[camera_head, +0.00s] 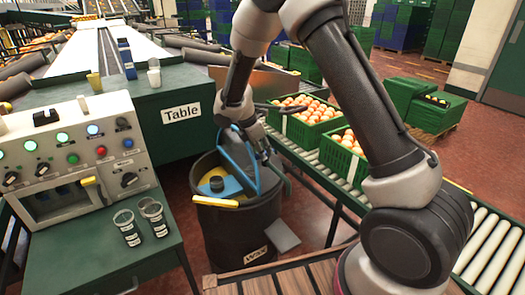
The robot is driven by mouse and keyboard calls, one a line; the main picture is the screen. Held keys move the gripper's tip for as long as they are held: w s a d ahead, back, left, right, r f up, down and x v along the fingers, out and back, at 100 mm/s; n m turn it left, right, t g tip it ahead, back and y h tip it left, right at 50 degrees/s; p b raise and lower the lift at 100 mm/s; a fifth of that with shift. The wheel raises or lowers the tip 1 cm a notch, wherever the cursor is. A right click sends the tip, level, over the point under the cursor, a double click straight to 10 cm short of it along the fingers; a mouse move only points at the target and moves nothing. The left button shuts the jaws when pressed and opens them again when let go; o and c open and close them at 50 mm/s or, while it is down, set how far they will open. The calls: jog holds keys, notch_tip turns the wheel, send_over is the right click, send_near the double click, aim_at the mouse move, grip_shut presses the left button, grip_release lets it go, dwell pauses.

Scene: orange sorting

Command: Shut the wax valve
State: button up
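A dark barrel labelled "Wax" (238,238) stands on the floor beside the green table. A yellow bar-like handle (215,202) lies nearly level at its front left rim; it looks like the wax valve, though its open or shut position is unclear. Inside the barrel's mouth are a blue curved part and a yellow surface. My gripper (265,155) hangs above the right side of the barrel, up and right of the yellow handle and apart from it. Its fingers are small and dark, so I cannot tell whether they are open.
A control panel (70,150) with knobs, lights and a yellow handle (88,181) is at left, with two labelled cups before it. Green crates of oranges (342,158) sit on the roller conveyor at right. A wooden deck (300,273) is in front.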

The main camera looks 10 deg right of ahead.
jog(key=v, duration=1.2)
jog(key=s+d+r+m+t+y, duration=0.1)
jog(key=s+d+r+m, duration=0.4)
jog(key=s, duration=0.6)
jog(key=s+d+r+m+t+y, duration=0.1)
jog(key=s+d+r+m+y, duration=0.1)
jog(key=s+d+r+m, duration=0.3)
jog(key=s+d+r+m+t+y, duration=0.1)
jog(key=s+d+r+m, duration=0.4)
jog(key=s+d+m, duration=0.6)
jog(key=s, duration=0.5)
jog(key=shift+s+r, duration=0.25)
jog(key=shift+s, duration=0.15)
